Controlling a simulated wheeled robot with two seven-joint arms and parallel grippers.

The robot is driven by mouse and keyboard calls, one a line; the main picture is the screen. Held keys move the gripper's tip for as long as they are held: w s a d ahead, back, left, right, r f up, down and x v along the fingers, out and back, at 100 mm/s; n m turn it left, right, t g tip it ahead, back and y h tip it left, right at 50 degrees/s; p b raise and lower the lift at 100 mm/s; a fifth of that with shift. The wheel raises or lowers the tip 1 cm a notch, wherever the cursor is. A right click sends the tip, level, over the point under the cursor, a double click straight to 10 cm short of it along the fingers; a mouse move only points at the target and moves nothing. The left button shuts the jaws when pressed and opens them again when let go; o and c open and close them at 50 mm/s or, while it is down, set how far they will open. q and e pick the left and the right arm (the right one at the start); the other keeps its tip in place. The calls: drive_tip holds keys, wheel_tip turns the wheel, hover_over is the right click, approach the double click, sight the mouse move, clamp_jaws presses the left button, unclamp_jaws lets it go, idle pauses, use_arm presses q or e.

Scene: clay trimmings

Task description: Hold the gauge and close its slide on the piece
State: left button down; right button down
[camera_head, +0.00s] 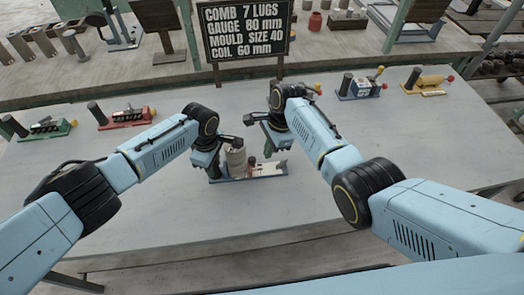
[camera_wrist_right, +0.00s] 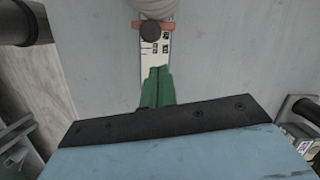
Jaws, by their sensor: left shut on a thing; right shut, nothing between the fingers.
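The gauge (camera_head: 268,170) lies on the grey table in the middle of the head view, with a blue base and a pale scale. A grey-beige round piece (camera_head: 236,161) stands at its left part. My left gripper (camera_head: 213,173) is shut on the gauge's left end; its fingers hide the held part. My right gripper (camera_head: 268,152) is shut and empty above the scale, right of the slide. In the right wrist view its green fingers (camera_wrist_right: 157,88) overlap the marked scale (camera_wrist_right: 155,50). The slide's dark knob (camera_wrist_right: 152,32) and orange-red crosspiece (camera_wrist_right: 168,27) show close to the piece (camera_wrist_right: 153,8).
A black sign (camera_head: 246,30) reads comb 7 lugs, gauge 80 mm, mould size 40, coil 60 mm. Green (camera_head: 45,129), red (camera_head: 126,118), blue (camera_head: 362,88) and yellow (camera_head: 428,82) tools stand along the table's back. The table's front is clear.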

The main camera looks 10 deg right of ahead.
sight(252, 164)
drive_tip(key=d+v, duration=0.1)
drive_tip(key=v, duration=0.9)
drive_tip(key=s+d+f+m+t+y, duration=0.3)
drive_tip(key=s+d+f+m+y, duration=0.1)
drive_tip(key=s+d+m+y, duration=0.2)
drive_tip(key=x, duration=0.8)
drive_tip(key=shift+w+a+f, duration=0.1)
drive_tip(key=shift+w+a, duration=0.05)
drive_tip(key=shift+a, duration=0.2)
drive_tip(key=a, duration=0.2)
drive_tip(key=w+a, duration=0.1)
drive_tip(key=shift+a+f, duration=0.15)
drive_tip(key=shift+f, duration=0.15)
drive_tip(key=shift+a, duration=0.5)
drive_tip(key=shift+w+a, duration=0.15)
drive_tip(key=shift+a, duration=0.5)
use_arm(q)
drive_tip(key=shift+d, duration=0.1)
